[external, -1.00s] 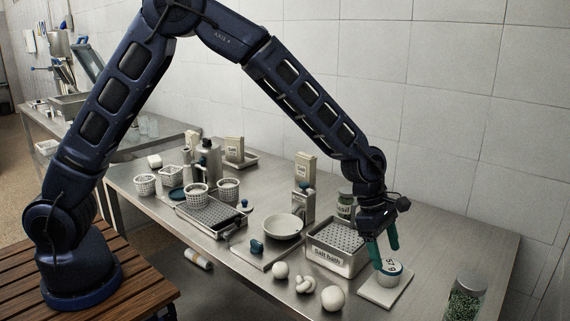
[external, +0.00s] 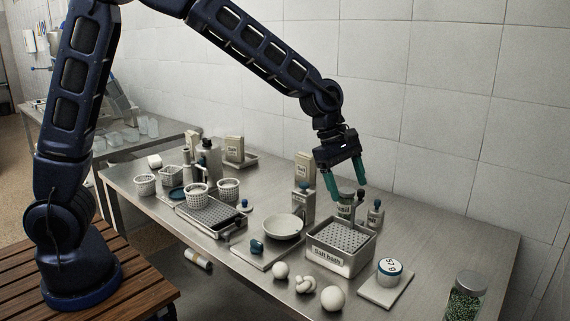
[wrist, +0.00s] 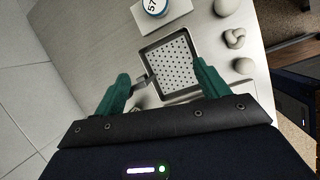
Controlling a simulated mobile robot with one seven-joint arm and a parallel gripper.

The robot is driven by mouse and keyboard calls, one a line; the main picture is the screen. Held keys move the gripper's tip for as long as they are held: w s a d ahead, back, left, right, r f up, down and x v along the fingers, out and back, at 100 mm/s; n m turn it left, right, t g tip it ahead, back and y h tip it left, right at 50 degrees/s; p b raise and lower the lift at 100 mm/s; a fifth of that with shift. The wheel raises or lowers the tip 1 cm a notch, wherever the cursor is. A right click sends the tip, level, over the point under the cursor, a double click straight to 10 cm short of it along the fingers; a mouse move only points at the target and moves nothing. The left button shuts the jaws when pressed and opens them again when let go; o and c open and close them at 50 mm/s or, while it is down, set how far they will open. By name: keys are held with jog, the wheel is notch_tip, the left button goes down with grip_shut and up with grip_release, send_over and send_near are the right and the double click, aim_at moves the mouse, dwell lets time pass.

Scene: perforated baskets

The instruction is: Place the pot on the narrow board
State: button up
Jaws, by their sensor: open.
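A small white pot (external: 388,269) with a blue rim band and dark lettering stands upright on a pale board (external: 374,294) at the right of the table. In the wrist view the pot (wrist: 154,6) and board (wrist: 176,13) are at the top edge, partly cut off. A second pale board (external: 268,258) lies further left, with a white bowl (external: 283,226) and a blue-topped item (external: 256,247) on or by it. I cannot tell which board is the narrow one. My gripper (external: 348,190) is open and empty, raised above the back of the perforated tray, left of the pot.
The "Salt bath" tray (external: 325,262) sits left of the pot. Several bottles stand behind it. White balls and a knot (external: 305,284) lie in front. A green-filled jar (external: 466,300) stands at the right. Perforated baskets (external: 228,188) stand on the left.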

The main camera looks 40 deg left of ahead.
jog(key=s+a+r+m+t+y, duration=0.1)
jog(key=s+a+r+m, duration=0.25)
jog(key=a, duration=0.55)
jog(key=s+a+r+m+t, duration=0.1)
jog(key=s+a+r+m, duration=0.3)
jog(key=a, duration=0.6)
jog(key=s+a+r+m+y, duration=0.1)
jog(key=s+a+r, duration=0.1)
jog(key=a+r, duration=0.55)
jog(key=s+a+f+m+t+y, duration=0.1)
jog(key=s+a+m, duration=0.5)
jog(key=s+a, duration=1.2)
jog(key=shift+f+m+t+y, duration=0.4)
jog(key=shift+f+y, duration=0.15)
jog(key=shift+y, duration=0.15)
